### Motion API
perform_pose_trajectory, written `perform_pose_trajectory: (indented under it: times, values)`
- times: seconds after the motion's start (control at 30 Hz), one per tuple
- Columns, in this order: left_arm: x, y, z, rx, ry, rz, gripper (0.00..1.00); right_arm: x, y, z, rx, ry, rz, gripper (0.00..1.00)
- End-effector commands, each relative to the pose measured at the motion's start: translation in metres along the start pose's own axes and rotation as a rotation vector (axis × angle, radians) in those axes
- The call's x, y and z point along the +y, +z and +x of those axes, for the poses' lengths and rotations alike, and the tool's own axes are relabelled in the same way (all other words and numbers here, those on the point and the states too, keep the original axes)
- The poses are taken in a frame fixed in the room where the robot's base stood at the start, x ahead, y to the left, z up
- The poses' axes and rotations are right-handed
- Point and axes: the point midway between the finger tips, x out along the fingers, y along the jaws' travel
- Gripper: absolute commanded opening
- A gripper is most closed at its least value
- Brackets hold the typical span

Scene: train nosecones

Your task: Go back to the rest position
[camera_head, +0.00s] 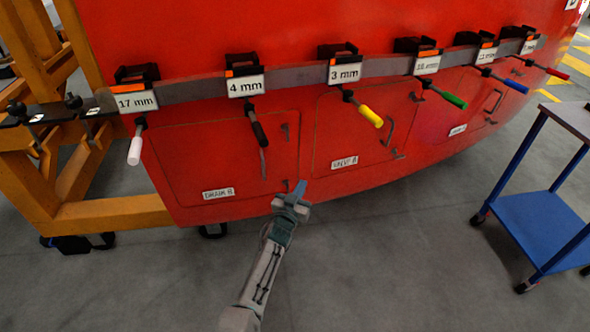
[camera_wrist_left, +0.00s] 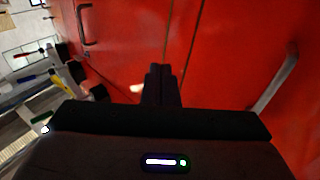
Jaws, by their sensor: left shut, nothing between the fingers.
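My left gripper (camera_head: 297,190) is in the lower middle of the head view, in front of the lower edge of the red nosecone (camera_head: 200,40). It is shut and empty, near the bottom right corner of the "DRAIN B" panel (camera_head: 235,160). In the left wrist view the closed fingers (camera_wrist_left: 161,85) point towards the red surface (camera_wrist_left: 130,30); I cannot tell whether they touch it. My right gripper is not in view.
Several labelled clamps with coloured handles, such as the yellow one (camera_head: 370,116), hang from a grey rail (camera_head: 190,91). A yellow frame (camera_head: 110,212) stands at the left. A blue trolley (camera_head: 540,225) stands at the right. The floor (camera_head: 390,260) between is clear.

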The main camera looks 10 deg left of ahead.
Motion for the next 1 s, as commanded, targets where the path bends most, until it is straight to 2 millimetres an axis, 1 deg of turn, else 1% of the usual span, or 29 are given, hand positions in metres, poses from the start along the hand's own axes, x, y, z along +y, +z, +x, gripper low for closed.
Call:
perform_pose_trajectory:
  times: [0.03, 0.2, 0.4, 0.47, 0.53, 0.57, 0.67, 0.7, 0.77, 0.8, 0.87, 0.9, 0.97, 1.0]
  values:
    - [0.006, -0.003, -0.007, -0.002, 0.000, -0.002, 0.00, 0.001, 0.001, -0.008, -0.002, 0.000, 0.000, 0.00]
    - [0.015, 0.000, -0.021, -0.001, 0.000, 0.001, 0.00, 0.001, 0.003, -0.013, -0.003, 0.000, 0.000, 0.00]
    - [0.018, 0.002, -0.025, -0.001, 0.000, 0.001, 0.00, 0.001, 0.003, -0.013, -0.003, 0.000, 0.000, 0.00]
    - [0.017, 0.006, -0.027, -0.010, -0.002, 0.000, 0.00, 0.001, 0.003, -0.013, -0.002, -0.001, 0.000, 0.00]
    - [0.014, 0.021, -0.036, -0.040, -0.010, -0.003, 0.00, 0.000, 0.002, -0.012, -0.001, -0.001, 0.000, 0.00]
    - [0.012, 0.031, -0.042, -0.060, -0.016, -0.005, 0.00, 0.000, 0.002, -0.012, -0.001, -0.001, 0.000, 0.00]
    - [0.003, 0.077, -0.073, -0.161, -0.043, -0.012, 0.00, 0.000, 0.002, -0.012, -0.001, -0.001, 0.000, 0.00]
    - [-0.003, 0.100, -0.090, -0.213, -0.056, -0.016, 0.00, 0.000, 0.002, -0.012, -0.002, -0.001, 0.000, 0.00]
    - [-0.009, 0.136, -0.120, -0.296, -0.077, -0.021, 0.00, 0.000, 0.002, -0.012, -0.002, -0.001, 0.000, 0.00]
    - [-0.014, 0.158, -0.141, -0.350, -0.090, -0.023, 0.00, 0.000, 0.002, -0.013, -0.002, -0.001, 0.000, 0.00]
    - [-0.020, 0.190, -0.174, -0.433, -0.108, -0.029, 0.00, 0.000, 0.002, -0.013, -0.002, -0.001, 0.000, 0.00]
    - [-0.024, 0.210, -0.196, -0.488, -0.120, -0.030, 0.00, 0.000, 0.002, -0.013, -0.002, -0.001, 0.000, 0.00]
    - [-0.030, 0.239, -0.232, -0.571, -0.137, -0.035, 0.00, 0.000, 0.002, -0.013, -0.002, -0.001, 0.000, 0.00]
    - [-0.033, 0.258, -0.257, -0.626, -0.147, -0.038, 0.00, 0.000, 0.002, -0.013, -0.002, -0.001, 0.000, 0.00]
